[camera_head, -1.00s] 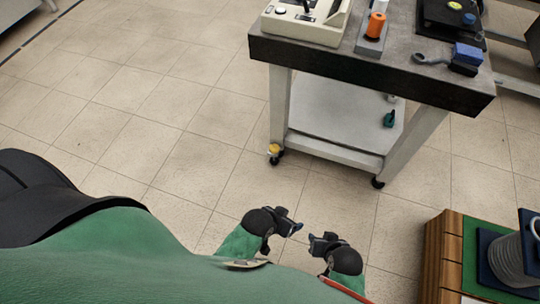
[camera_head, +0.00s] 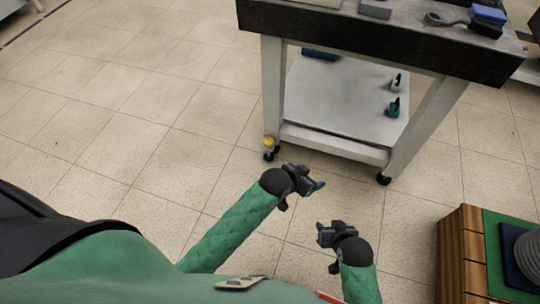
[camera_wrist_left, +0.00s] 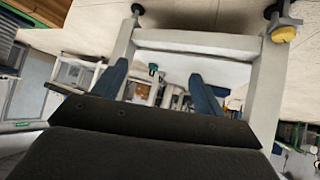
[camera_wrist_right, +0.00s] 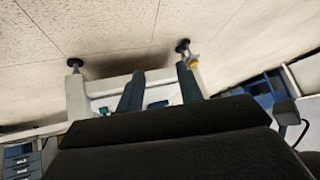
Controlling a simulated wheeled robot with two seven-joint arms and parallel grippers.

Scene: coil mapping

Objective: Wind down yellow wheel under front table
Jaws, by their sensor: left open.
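The yellow wheel (camera_head: 269,142) is a small yellow part at the foot of the front table's (camera_head: 375,49) near left leg, beside a black caster. It also shows in the left wrist view (camera_wrist_left: 284,34) at upper right and in the right wrist view (camera_wrist_right: 195,65) by a leg. My left gripper (camera_head: 315,181) is open and empty, to the right of the wheel and nearer to me, apart from it. My right gripper (camera_head: 321,232) is open and empty, lower and farther from the wheel. Nothing hides the wheel in the head view.
The table's lower shelf (camera_head: 335,105) holds a green item (camera_head: 393,108) and a white one. A black caster (camera_head: 383,179) stands under the near right leg. A wooden cabinet (camera_head: 465,245) with a green top is at lower right. The floor left of the table is clear.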

